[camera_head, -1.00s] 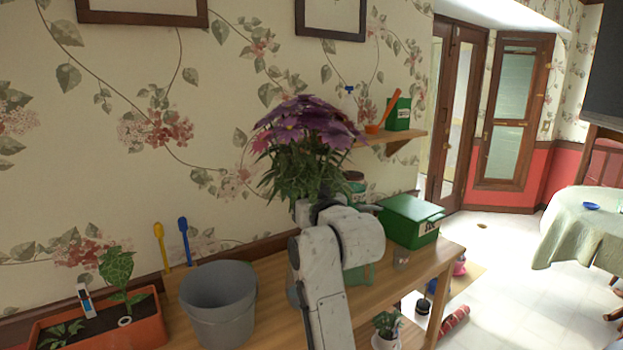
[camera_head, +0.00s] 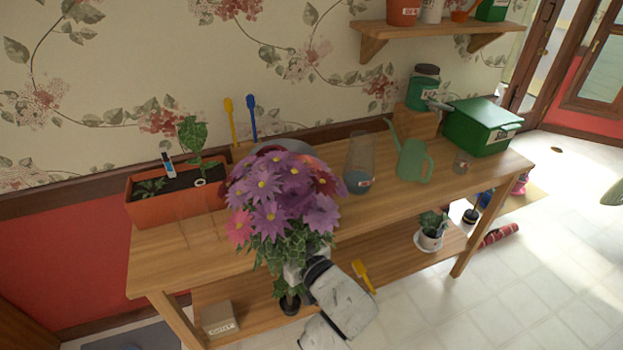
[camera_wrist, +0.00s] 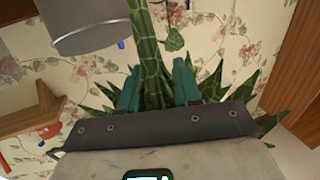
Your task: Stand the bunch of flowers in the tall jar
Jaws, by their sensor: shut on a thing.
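The bunch of flowers (camera_head: 270,205) has purple and pink blooms over green leaves. It is upright in the head view, in front of the bench. My gripper (camera_head: 300,262) is shut on its green stems, also seen between the teal fingers (camera_wrist: 157,82) in the wrist view. Leaves hide most of the fingers in the head view. The tall jar (camera_head: 361,150), clear glass with a label low on its side, stands upright on the bench top. It is to the right of the flowers and behind them, apart from them.
A grey bucket (camera_wrist: 88,28) is mostly hidden behind the blooms in the head view. An orange planter (camera_head: 155,208) stands left, a green watering can (camera_head: 413,163) and green box (camera_head: 480,130) right of the jar. A wall shelf (camera_head: 440,32) is above.

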